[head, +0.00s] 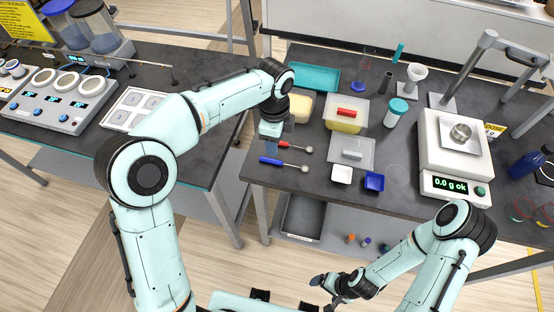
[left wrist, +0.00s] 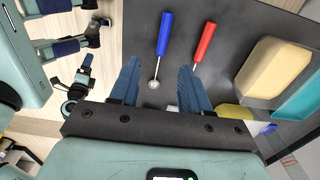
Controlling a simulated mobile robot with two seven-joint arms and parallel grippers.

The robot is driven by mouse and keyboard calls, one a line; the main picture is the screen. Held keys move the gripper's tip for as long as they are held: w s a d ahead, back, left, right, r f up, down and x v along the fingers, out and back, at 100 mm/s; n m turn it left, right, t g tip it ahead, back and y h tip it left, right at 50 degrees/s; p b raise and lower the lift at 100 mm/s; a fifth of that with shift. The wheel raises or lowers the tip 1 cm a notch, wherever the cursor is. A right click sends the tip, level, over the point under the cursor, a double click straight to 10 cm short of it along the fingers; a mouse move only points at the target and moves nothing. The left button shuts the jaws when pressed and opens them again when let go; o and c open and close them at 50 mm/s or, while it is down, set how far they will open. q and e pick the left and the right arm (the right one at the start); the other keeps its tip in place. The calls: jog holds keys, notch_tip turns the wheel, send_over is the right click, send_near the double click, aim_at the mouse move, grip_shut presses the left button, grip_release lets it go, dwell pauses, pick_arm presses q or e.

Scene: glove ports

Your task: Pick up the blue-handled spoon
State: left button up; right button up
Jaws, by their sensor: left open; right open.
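The blue-handled spoon (head: 271,161) lies on the dark table near its front left edge, its bowl pointing right in the head view. In the left wrist view the spoon's blue handle (left wrist: 164,35) is at the top and its small bowl (left wrist: 153,84) is between my fingers in the picture. A red-handled spoon (head: 284,145) lies just behind it; its bowl end is partly hidden by a finger in the wrist view. My left gripper (left wrist: 160,68) is open and empty above the spoons, pointing down. My right gripper (head: 324,292) is open and empty, low in front of the table.
White (head: 342,175) and blue (head: 374,182) small dishes sit at the front edge. A balance (head: 452,150) stands at right.

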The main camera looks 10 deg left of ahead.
pick_arm(q)
send_over(274, 160)
notch_tip(274, 160, down, 4)
jog(key=shift+d+f, duration=0.1)
jog(key=f, duration=0.4)
jog(key=shift+a+f+b, duration=0.2)
jog(key=shift+f+b, duration=0.15)
jog(key=shift+f, duration=0.05)
grip_shut()
